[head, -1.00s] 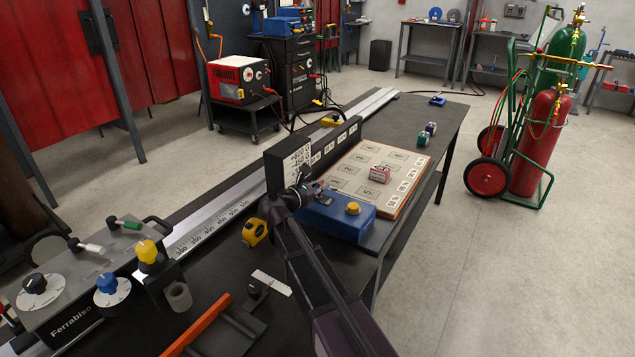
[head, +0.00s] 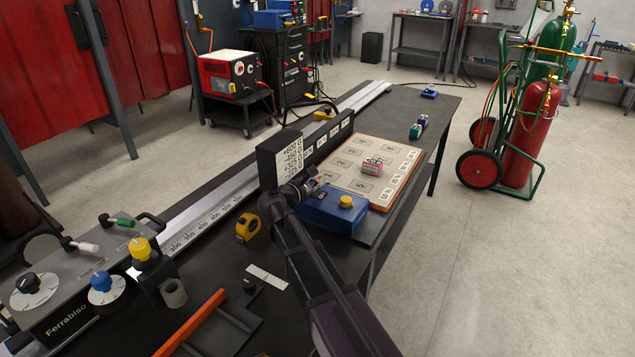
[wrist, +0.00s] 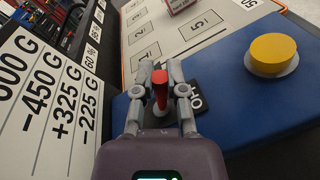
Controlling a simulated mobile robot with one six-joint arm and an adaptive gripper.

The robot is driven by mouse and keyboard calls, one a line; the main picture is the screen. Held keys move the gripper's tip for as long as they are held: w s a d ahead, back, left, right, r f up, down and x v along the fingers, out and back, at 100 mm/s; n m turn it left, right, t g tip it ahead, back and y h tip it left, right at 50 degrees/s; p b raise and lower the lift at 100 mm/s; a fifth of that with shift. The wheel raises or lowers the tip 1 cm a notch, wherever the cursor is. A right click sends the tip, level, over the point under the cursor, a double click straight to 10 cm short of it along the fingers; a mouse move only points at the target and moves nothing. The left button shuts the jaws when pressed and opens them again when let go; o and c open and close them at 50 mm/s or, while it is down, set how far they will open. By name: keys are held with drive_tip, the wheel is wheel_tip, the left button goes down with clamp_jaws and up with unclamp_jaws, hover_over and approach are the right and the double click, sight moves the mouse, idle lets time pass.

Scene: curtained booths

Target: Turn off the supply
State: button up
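A blue box (head: 325,213) with a yellow round button (head: 346,201) sits at the near end of the board on the bench. In the wrist view, a short red lever (wrist: 160,92) stands up from the box's blue top, beside a small black label (wrist: 197,100) that is partly hidden. My gripper (wrist: 160,68) is over the box, with one finger on each side of the lever and close to it. I cannot tell whether the fingers press on it. In the head view my gripper (head: 312,187) is small, and the lever is hard to make out.
A numbered board (head: 345,167) with a small red-and-white box (head: 372,167) lies beyond. A grey panel with knobs (head: 75,270) and a yellow tape measure (head: 247,228) are to the left.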

drive_tip(key=o, duration=0.5)
drive_tip(key=shift+d, duration=0.1)
drive_tip(key=shift+c, duration=0.2)
drive_tip(key=shift+w, duration=0.1)
